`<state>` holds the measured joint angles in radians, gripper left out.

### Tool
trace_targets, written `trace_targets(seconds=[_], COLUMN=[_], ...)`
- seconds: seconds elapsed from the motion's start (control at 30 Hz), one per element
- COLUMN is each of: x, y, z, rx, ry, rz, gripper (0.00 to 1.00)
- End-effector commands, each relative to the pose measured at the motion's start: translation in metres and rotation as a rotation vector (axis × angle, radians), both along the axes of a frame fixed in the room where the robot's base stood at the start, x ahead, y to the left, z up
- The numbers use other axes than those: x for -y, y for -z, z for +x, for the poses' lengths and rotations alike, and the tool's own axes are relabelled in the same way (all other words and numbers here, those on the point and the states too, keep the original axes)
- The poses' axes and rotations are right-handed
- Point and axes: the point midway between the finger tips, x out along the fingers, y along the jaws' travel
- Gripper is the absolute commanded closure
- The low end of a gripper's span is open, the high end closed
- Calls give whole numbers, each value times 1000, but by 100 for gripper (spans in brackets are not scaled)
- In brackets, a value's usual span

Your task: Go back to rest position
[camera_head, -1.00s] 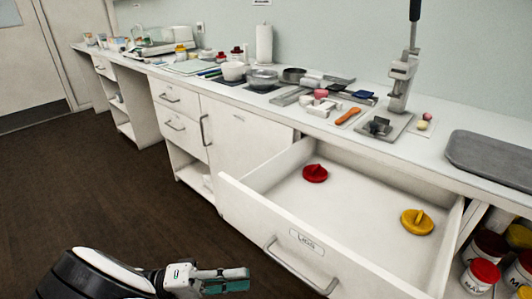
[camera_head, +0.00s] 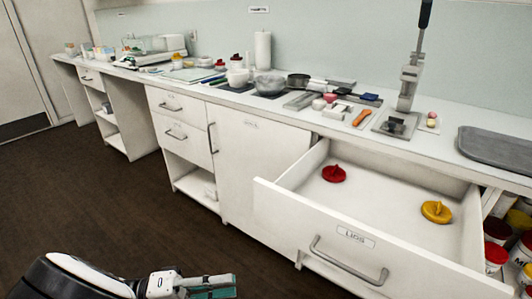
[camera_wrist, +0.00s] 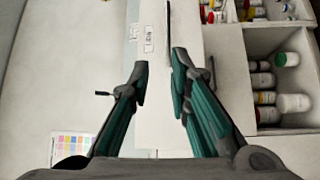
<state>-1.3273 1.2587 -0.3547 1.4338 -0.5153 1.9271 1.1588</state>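My gripper (camera_head: 212,284) is at the bottom of the head view, low over the floor and to the left of the open drawer (camera_head: 340,236). In the wrist view my gripper (camera_wrist: 160,68) has its two teal fingers apart with nothing between them. The drawer holds a red lid (camera_head: 334,174) and a yellow lid (camera_head: 437,211), lying well apart. The drawer front carries a label and a bar handle (camera_head: 347,262).
The white counter (camera_head: 400,147) runs along the wall with bowls (camera_head: 270,83), a lever press (camera_head: 408,75) and a grey tray (camera_head: 497,145). Several lidded jars (camera_head: 496,255) stand under it at the right. The dark floor (camera_head: 100,205) at the left is clear.

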Motion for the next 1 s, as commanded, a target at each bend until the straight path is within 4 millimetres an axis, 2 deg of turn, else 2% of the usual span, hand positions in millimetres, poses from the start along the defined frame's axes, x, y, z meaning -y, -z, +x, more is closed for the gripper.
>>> trace_targets(seconds=[0.27, 0.57, 0.77, 1.0], x=[16, 52, 97, 154], y=[-21, -59, -102, -147], z=[9, 23, 27, 16], rx=[-68, -187, -303, -407], ry=[76, 206, 322, 403], rz=[81, 250, 465, 754], gripper=[82, 82, 82, 82])
